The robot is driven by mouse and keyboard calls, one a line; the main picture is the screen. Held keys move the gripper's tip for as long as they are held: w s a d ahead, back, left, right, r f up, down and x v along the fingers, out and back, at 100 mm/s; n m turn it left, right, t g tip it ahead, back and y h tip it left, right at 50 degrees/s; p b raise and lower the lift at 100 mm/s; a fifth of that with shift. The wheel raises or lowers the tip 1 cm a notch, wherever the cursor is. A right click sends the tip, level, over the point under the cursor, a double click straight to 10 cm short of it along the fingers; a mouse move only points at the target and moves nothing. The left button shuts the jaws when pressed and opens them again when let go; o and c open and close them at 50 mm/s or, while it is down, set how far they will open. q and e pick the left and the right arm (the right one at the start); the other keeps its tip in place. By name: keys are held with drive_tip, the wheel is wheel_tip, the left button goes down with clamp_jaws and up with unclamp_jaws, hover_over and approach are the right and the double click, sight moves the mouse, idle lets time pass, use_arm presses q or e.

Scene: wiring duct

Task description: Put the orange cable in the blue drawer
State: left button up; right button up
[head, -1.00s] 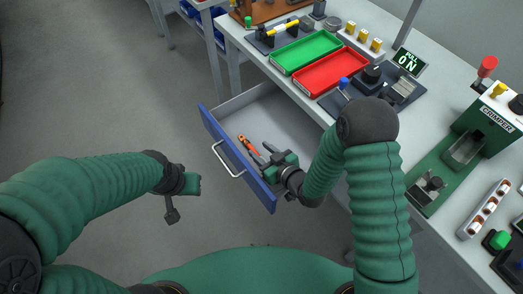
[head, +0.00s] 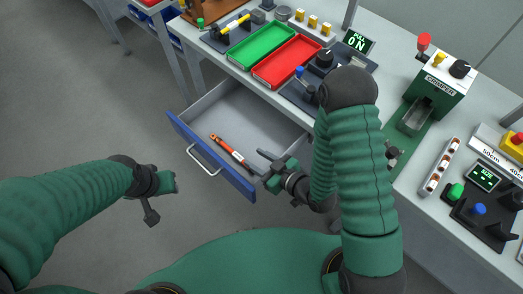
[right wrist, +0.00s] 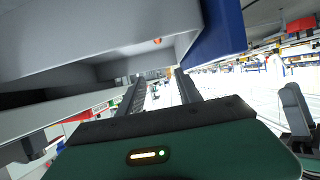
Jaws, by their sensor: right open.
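The orange cable (head: 223,145) lies on the floor of the open blue drawer (head: 183,133), close behind its blue front. It is a thin orange piece with a paler, darker-tipped end toward the right. My right gripper (head: 261,163) is open and empty at the drawer's right end, apart from the cable. In the right wrist view its two fingers (right wrist: 162,92) are spread with nothing between them, below the grey drawer side and blue front (right wrist: 215,32). A small orange spot shows there above the fingers. My left gripper (head: 160,197) hangs left of the drawer, away from it; its jaw opening is unclear.
The bench above the drawer holds a green tray (head: 258,46), a red tray (head: 287,62), a dark knob panel and a green crimper (head: 436,84). Open floor is at the left.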

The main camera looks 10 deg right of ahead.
drive_tip(key=d+g+h, duration=0.1)
drive_tip(key=d+h, duration=0.1)
drive_tip(key=w+d+r+m+g+h, duration=0.1)
drive_tip(key=d, duration=0.2)
drive_tip(key=w+d+m+g+h, duration=0.1)
drive_tip(key=d+h, duration=0.1)
drive_tip(key=d, duration=0.1)
drive_tip(key=shift+w+d+r+h, duration=0.15)
drive_tip(key=shift+w+d+h, duration=0.05)
drive_tip(key=shift+d+h, duration=0.1)
use_arm(q)
drive_tip(key=shift+f, duration=0.1)
use_arm(e)
drive_tip(key=s+d+r+m+g+h, duration=0.1)
drive_tip(key=s+d+r+m+g, duration=0.1)
drive_tip(key=s, duration=0.3)
drive_tip(key=s+d+r+m+g+h, duration=0.1)
drive_tip(key=s+d+r+m+g, duration=0.1)
drive_tip(key=s+r, duration=0.3)
drive_tip(key=shift+s+d+r+m+g, duration=0.15)
drive_tip(key=shift+s+d+m+g, duration=0.1)
drive_tip(key=shift+m+g, duration=0.4)
use_arm(q)
drive_tip(key=shift+c, duration=0.5)
